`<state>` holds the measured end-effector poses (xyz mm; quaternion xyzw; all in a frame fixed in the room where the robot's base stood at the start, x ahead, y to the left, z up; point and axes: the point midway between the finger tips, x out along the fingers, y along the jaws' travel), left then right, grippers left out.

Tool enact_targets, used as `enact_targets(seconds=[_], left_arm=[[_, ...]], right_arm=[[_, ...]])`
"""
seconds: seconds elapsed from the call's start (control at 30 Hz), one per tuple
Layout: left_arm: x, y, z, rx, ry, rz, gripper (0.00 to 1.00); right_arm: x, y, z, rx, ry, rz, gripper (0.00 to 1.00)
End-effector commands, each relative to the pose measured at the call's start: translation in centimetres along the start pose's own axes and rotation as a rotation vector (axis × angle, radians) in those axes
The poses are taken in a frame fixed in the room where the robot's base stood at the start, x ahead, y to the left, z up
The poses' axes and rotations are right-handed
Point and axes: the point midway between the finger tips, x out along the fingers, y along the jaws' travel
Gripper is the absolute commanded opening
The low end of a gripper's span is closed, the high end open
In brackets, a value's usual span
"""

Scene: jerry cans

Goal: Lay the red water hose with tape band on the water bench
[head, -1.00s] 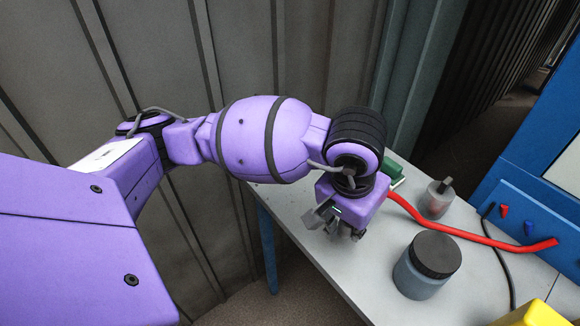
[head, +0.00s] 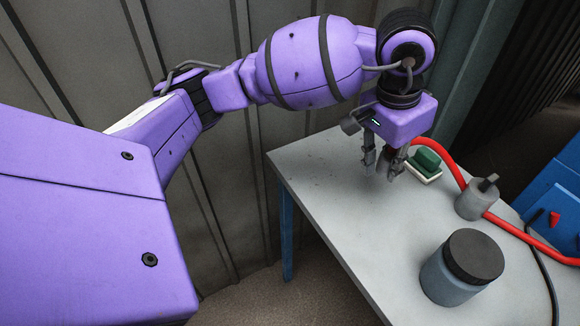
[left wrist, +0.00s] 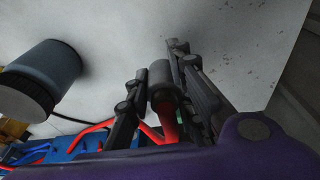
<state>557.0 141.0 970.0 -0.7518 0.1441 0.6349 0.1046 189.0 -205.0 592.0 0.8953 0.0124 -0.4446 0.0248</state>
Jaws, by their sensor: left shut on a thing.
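The red water hose (head: 452,162) runs from behind my left gripper (head: 383,168) in an arch to the right, passing a small grey pot and leaving the view at the right. My left gripper is shut on the hose near its end, above the far part of the pale grey water bench (head: 325,185). In the left wrist view, a dark grey hose end (left wrist: 160,88) and the red hose (left wrist: 168,122) show between the fingers. I cannot make out the tape band. My right gripper is not in view.
A grey-blue jar with a dark lid (head: 462,268) stands on the bench. A small grey pot (head: 475,203), a green block on a pale base (head: 425,164) and a black cable (head: 548,270) are nearby. The bench's left part is clear. A corrugated wall stands behind.

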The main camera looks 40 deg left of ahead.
Motion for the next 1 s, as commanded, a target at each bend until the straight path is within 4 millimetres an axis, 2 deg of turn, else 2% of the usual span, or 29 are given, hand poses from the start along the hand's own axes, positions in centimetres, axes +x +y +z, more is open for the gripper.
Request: enact_targets(seconds=[0.1, 0.2, 0.37, 0.6, 0.87, 1.0], left_arm=[[2.0, -1.5, -0.2, -0.003, -0.002, 0.002, 0.00], [2.8, -2.1, -0.4, -0.001, 0.000, 0.002, 0.00], [3.5, -2.7, -0.5, 0.000, 0.002, 0.001, 0.00], [6.7, -3.2, -0.1, 0.000, 0.001, 0.002, 0.00], [7.0, -3.3, -0.1, 0.001, 0.004, 0.000, 0.00], [7.4, -3.3, -0.1, 0.001, 0.004, -0.001, 0.00]], right_arm=[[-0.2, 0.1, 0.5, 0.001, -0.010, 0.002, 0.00], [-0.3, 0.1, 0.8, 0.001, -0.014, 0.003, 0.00], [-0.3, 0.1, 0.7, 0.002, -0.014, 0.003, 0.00], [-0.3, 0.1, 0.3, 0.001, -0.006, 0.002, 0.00], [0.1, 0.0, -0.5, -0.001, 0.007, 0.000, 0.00], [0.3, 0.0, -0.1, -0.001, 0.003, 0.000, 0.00]])
